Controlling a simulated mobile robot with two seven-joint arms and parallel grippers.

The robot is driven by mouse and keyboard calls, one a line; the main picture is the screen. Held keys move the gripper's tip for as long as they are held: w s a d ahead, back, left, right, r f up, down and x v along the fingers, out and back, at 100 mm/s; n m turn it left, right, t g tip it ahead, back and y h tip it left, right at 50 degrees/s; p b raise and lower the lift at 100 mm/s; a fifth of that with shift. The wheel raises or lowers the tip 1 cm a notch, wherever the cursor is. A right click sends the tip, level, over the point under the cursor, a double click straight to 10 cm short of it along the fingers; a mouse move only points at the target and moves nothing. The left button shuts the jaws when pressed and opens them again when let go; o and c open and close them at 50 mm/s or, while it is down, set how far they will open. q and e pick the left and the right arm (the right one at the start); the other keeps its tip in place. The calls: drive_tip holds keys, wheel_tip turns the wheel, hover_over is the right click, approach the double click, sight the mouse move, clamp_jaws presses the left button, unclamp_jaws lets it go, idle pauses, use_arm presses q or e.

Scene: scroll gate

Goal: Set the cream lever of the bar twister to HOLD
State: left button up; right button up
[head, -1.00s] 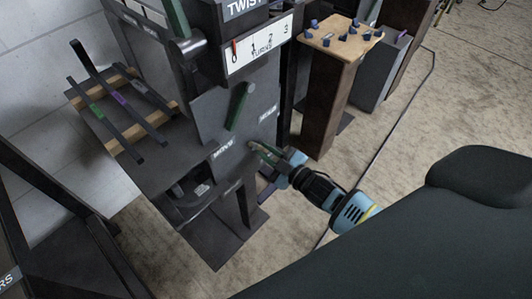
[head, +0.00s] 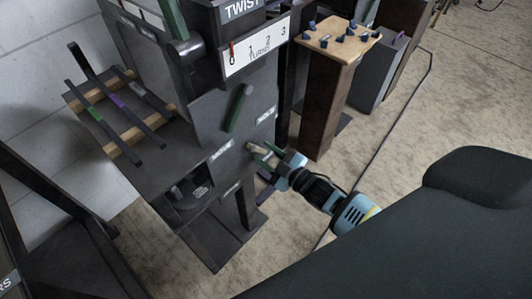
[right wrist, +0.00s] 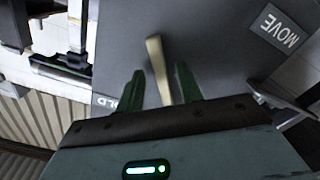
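The bar twister (head: 205,115) is a dark machine with a numbered scale (head: 257,46). Its cream lever (right wrist: 158,65) stands out from the dark panel in the right wrist view, between a MOVE label (right wrist: 279,29) at upper right and a partly hidden label ending in OLD (right wrist: 121,103) at lower left. My right gripper (right wrist: 160,90) is open, its green fingers on either side of the lever's near end with gaps showing. In the head view my right gripper (head: 268,151) is at the panel's lower right, by the small cream lever (head: 254,148). My left gripper is not in view.
A green lever (head: 238,107) sits higher on the panel. Several bars lie on a wooden-railed rack (head: 154,121) at left. A brown pedestal (head: 326,95) with dark blue pegs stands behind my right gripper.

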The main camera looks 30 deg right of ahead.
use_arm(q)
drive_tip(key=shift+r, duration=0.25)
use_arm(e)
drive_tip(key=v, duration=0.7)
drive_tip(key=shift+s, duration=0.2)
drive_tip(key=shift+d, duration=0.1)
